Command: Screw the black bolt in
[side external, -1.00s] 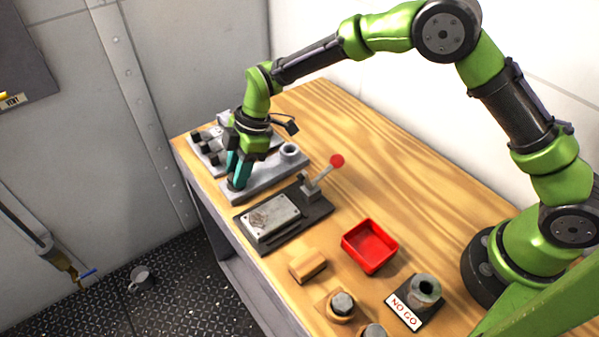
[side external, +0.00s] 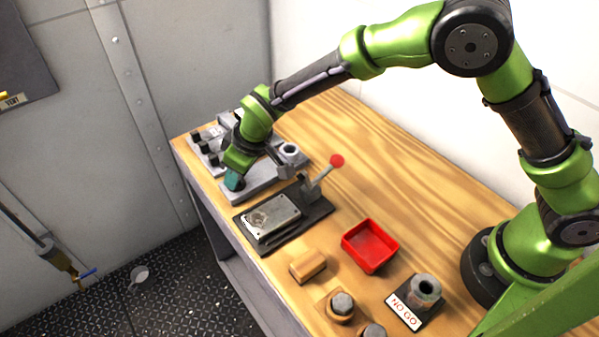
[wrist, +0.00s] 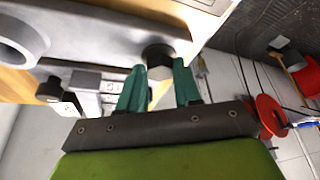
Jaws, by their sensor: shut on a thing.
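The black bolt (wrist: 159,56) shows a dark hex head against the grey metal block in the wrist view. My gripper (wrist: 160,75) has a teal finger on each side of it and is shut on it. In the side external view my gripper (side external: 235,182) is low at the front end of the grey block (side external: 262,185), with the wrist strongly tilted. The bolt is hidden there by the fingers. How deep its shank sits cannot be seen.
A round boss (side external: 289,150) stands on the block's far end. Several black knobs (side external: 205,147) sit behind my gripper. A lever fixture with a red ball (side external: 337,161), a red tray (side external: 369,246) and a NO GO gauge (side external: 405,311) are to the right. Bare wood lies behind.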

